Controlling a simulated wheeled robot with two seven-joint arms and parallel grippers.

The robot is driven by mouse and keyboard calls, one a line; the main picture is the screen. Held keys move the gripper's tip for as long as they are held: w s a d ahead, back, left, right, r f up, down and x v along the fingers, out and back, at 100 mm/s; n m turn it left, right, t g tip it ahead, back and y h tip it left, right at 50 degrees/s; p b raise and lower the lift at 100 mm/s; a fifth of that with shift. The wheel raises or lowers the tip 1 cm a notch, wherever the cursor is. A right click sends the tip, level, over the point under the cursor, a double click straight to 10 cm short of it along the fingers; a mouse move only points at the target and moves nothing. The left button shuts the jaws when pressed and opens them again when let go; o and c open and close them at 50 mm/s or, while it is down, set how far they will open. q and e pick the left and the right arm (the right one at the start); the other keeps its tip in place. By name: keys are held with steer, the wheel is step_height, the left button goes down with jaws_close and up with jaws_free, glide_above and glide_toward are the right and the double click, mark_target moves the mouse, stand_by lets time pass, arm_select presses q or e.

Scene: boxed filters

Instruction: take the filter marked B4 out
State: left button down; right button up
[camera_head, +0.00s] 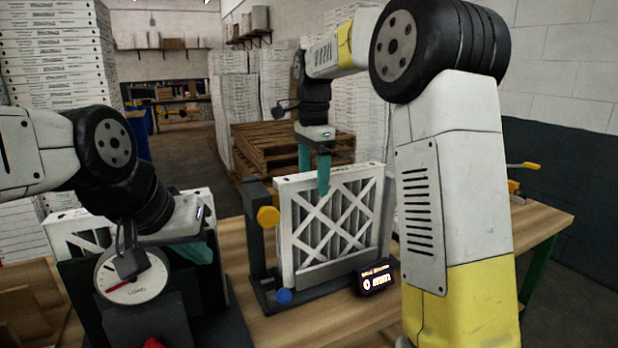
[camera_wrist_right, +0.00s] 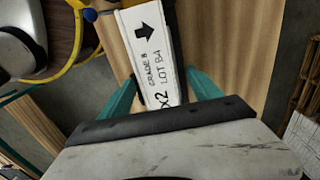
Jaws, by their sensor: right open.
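A white-framed pleated filter (camera_head: 335,225) with a crossed lattice face stands upright in a dark stand (camera_head: 262,235) on the wooden bench. My right gripper (camera_head: 315,180) is open at the filter's upper edge. In the right wrist view, its teal fingers (camera_wrist_right: 162,78) lie on either side of that edge, with gaps showing. My left gripper (camera_head: 200,252) is low at the left, mostly hidden behind its own wrist.
The stand has a yellow knob (camera_head: 268,216) and a blue knob (camera_head: 283,296). A small lit display (camera_head: 376,280) sits at its front right. A dial gauge (camera_head: 132,275) on a dark fixture and another white-framed filter (camera_head: 62,226) are at the left. Pallets (camera_head: 270,150) stand behind.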

steer(key=shift+r, duration=0.1)
step_height(320, 180, up, 6)
steer(key=shift+r, duration=0.1)
steer(key=shift+s+d+r, duration=0.1)
steer(key=shift+r, duration=0.55)
steer(key=s+d+f+n+t+y, duration=0.1)
steer(key=s+d+n+t, duration=0.1)
steer(key=s+d+n, duration=0.3)
steer(key=s+d+f+n+t+y, duration=0.1)
steer(key=s+d+n, duration=0.1)
steer(key=s, duration=0.5)
steer(key=s+d+f+n+t, duration=0.1)
steer(key=s+f+n+t, duration=0.2)
steer(key=s+f+n, duration=0.4)
steer(key=s+f, duration=0.1)
steer(key=s, duration=0.4)
steer(key=shift+s+f, duration=0.15)
steer(key=shift+f, duration=0.1)
